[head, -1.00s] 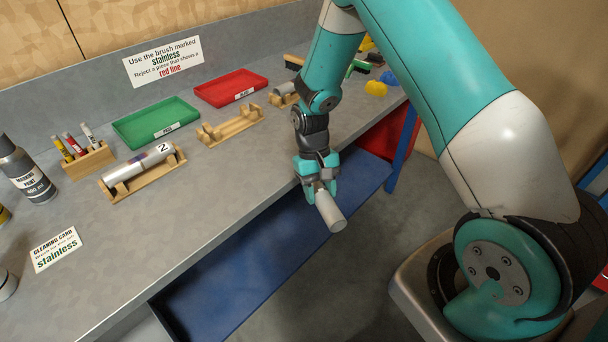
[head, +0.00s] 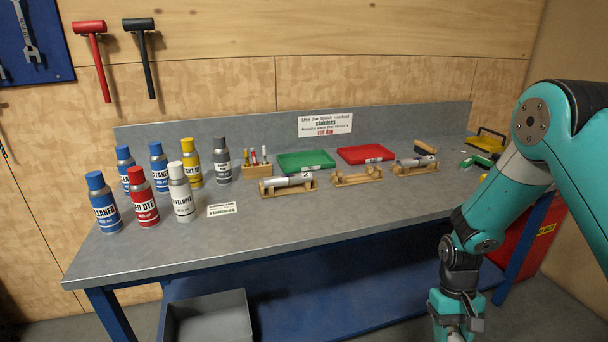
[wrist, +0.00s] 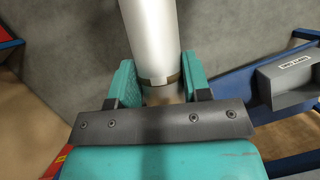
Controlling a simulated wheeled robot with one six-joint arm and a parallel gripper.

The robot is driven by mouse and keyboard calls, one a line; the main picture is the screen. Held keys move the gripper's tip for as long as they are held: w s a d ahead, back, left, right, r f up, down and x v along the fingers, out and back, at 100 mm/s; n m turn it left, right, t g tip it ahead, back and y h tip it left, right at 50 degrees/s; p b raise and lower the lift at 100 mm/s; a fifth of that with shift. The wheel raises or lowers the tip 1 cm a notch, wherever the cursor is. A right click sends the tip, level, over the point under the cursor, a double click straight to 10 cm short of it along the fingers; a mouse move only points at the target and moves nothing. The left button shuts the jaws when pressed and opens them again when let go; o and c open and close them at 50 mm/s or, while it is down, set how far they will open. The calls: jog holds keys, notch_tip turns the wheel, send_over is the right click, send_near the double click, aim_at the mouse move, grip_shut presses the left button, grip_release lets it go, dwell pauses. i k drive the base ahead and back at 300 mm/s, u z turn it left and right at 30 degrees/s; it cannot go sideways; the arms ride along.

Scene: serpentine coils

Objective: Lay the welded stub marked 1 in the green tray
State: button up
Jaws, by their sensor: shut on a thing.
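My gripper (wrist: 160,84) is shut on a plain silver-grey metal tube (wrist: 151,38), which sticks out beyond the jaws in the wrist view. No number shows on its visible side. In the head view my gripper (head: 459,330) is at the bottom edge, in front of the bench and below its top; the held tube cannot be made out there. The green tray (head: 305,160) lies at the back middle of the bench, looks empty, and has a white label on its front.
A red tray (head: 365,153) lies right of the green one. Wooden cradles stand in front: the left holds a stub marked 2 (head: 288,181), the middle (head: 357,178) is empty, the right holds another stub (head: 414,162). Several cans stand left. A grey bin (head: 208,318) is below.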

aim_at(309, 168)
jog(key=u, duration=0.05)
jog(key=k, duration=0.1)
jog(key=z, duration=1.25)
jog(key=i, duration=1.1)
jog(key=u, duration=1.05)
